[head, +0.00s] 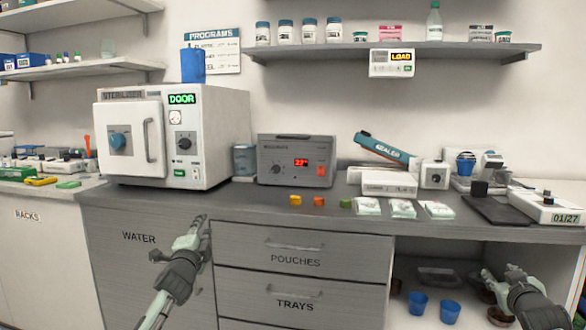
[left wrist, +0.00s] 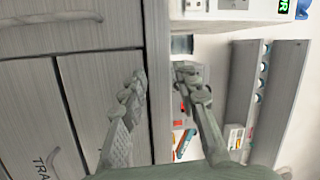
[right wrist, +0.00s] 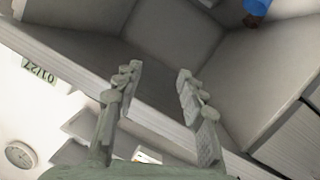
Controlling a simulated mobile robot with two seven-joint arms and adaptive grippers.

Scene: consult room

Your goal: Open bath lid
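The bath appears to be the grey box (head: 280,160) with a red display, a dial and a red switch, standing on the counter against the wall in the head view. My right gripper (head: 490,278) is low at the right by the open shelf space. It is open and empty in the right wrist view (right wrist: 158,75).
A white steriliser (head: 220,130) and a small jar (head: 245,160) stand left of the bath. Small coloured blocks (head: 319,201) and pouches (head: 403,208) lie on the counter (head: 260,205). A sealer (head: 382,146) stands right. A shelf (head: 300,53) hangs above. Blue cups (head: 450,312) are below.

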